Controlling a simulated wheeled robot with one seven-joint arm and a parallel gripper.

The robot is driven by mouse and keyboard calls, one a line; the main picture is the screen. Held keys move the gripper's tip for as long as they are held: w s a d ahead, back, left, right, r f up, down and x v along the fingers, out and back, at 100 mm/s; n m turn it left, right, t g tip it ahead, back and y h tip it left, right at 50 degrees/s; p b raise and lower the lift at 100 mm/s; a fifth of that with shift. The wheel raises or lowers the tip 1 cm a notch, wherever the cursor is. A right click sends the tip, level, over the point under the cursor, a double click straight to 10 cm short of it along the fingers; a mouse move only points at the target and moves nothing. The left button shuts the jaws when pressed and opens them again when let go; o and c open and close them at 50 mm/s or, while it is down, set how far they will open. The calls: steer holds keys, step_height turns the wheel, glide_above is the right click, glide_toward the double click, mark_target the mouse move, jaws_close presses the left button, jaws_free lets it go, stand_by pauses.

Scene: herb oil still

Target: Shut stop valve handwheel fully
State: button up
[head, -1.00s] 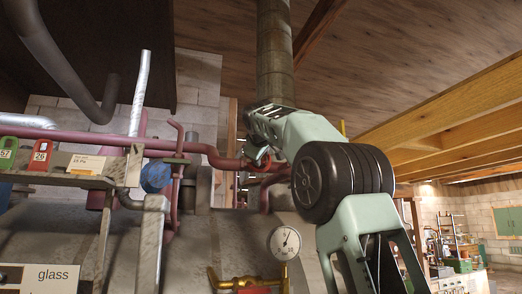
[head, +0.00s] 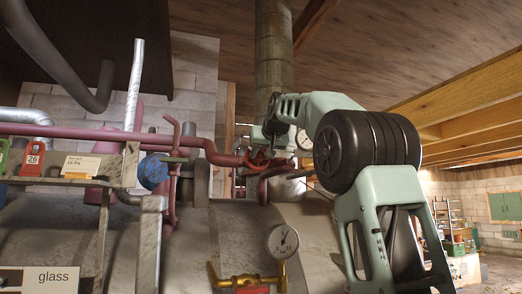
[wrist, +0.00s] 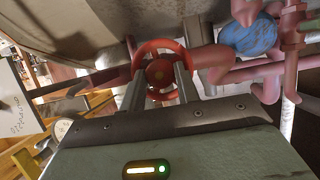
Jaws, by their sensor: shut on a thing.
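The red handwheel (wrist: 158,44) shows in the wrist view as a ring around a red hub, end-on to the camera. My gripper (wrist: 160,78) has one finger on each side of the hub, against the wheel, and is shut on it. The lower part of the ring is partly hidden by the fingers and gripper body. In the head view the handwheel (head: 258,162) sits at the right end of a dark red pipe, small and partly covered by my gripper (head: 268,152). How far the wheel is turned cannot be told.
A blue round fitting (head: 153,172) stands left of the wheel among red pipes. A dial gauge (head: 283,241) on brass piping is below. A shelf with tags and a label card (head: 81,166) is at left. A vertical flue (head: 274,60) rises behind my arm.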

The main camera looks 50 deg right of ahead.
steer(key=m+y, duration=0.1)
steer(key=m+t, duration=0.1)
steer(key=m, duration=0.1)
steer(key=shift+s+d+f+y, duration=0.1)
steer(key=shift+d+f+y, duration=0.1)
steer(key=shift+y, duration=0.2)
steer(key=m+t+y+b, duration=0.1)
steer(key=m, duration=0.2)
steer(key=shift+f+t, duration=0.1)
steer(key=shift+t, duration=0.3)
steer(key=shift+y, duration=0.3)
steer(key=o, duration=1)
steer(key=shift+c, duration=0.2)
steer(key=b+v, duration=0.4)
steer(key=v, duration=1.3)
steer(key=shift+s+b, duration=0.3)
steer(key=shift+b, duration=0.1)
steer(key=shift+f, duration=0.1)
